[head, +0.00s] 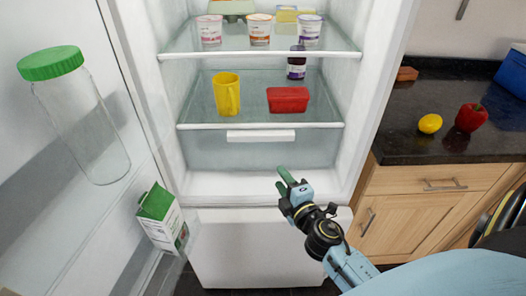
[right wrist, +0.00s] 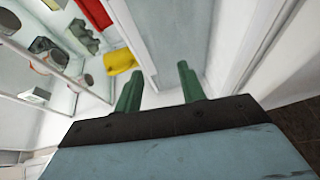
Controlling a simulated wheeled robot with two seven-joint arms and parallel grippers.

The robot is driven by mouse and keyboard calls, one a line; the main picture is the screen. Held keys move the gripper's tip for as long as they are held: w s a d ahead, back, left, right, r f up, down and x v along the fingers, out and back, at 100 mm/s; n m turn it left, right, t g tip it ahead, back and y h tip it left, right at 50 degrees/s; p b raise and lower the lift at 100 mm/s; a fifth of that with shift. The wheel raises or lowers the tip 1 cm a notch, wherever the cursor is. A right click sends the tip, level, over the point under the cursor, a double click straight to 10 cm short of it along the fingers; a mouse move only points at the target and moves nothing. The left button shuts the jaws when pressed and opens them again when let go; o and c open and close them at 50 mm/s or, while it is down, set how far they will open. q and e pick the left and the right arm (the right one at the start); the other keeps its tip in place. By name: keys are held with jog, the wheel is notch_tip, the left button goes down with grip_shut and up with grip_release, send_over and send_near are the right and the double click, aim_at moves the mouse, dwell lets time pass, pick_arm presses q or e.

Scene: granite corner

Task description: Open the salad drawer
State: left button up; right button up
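The salad drawer (head: 268,153) is the pale, see-through bin under the lowest glass shelf of the open fridge. Its front sits back under the shelf and it looks shut. A white bar handle (head: 260,136) runs along its top edge. My right gripper (head: 283,181) is in front of the drawer, below and to the right of the handle, apart from it. Its two green fingers also show in the right wrist view (right wrist: 160,90), spread with nothing between them. My left gripper is not in view.
A yellow jug (head: 226,95) and red tub (head: 288,100) stand on the shelf above the drawer. The open door at left holds a green-lidded jar (head: 82,120) and a carton (head: 160,217). A dark counter (head: 412,105) with a lemon (head: 430,124) and pepper (head: 470,118) is at right.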

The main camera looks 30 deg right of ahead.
aim_at(261, 140)
jog(key=shift+n+t, duration=0.4)
jog(key=w+r, duration=0.1)
jog(key=w, duration=0.3)
jog(key=w+d+r, duration=0.1)
jog(key=w, duration=0.4)
jog(key=w+d+r, duration=0.1)
jog(key=w, duration=0.3)
jog(key=shift+w+d, duration=0.15)
jog(key=shift+w, duration=0.1)
jog(key=shift+c, duration=0.4)
grip_shut()
